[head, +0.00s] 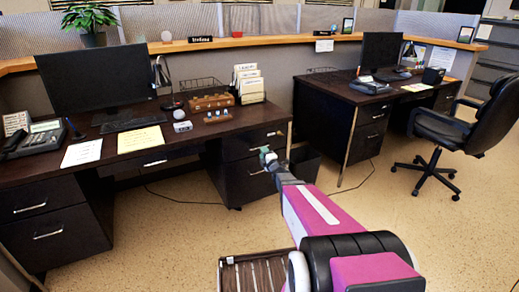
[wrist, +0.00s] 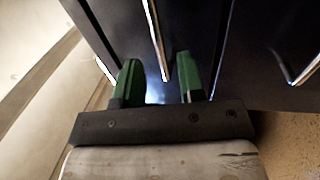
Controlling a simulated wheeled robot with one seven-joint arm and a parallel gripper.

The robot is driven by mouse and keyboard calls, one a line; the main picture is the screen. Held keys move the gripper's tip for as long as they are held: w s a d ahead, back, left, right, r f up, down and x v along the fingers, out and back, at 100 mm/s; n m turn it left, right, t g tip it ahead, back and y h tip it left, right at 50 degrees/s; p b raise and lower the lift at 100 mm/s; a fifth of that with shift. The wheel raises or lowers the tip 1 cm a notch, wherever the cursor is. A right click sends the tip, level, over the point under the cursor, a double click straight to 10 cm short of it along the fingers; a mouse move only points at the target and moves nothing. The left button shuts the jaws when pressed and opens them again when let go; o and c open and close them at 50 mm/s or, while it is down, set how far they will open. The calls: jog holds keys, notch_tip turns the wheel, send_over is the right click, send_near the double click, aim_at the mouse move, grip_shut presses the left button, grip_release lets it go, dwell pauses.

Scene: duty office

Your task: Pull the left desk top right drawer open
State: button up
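The left desk's right pedestal has a dark top right drawer (head: 236,146), which looks shut. In the wrist view this drawer front (wrist: 110,22) fills the upper middle, with its silver bar handle (wrist: 154,35) running down between my fingers. My gripper (head: 266,153) is at the drawer front in the head view and covers part of it. In the wrist view my gripper (wrist: 160,80) has its two green fingers apart, one on each side of the handle's near end. I cannot tell whether either finger touches the handle.
The lower drawer's handle (wrist: 308,68) shows at the right in the wrist view. A dark bin (head: 305,163) stands on the floor beside the pedestal. The second desk (head: 345,92) and a black office chair (head: 470,130) are to the right. Open floor lies in front of the desks.

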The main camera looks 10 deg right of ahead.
jog(key=x, duration=0.5)
grip_shut()
jog(key=shift+s, duration=0.15)
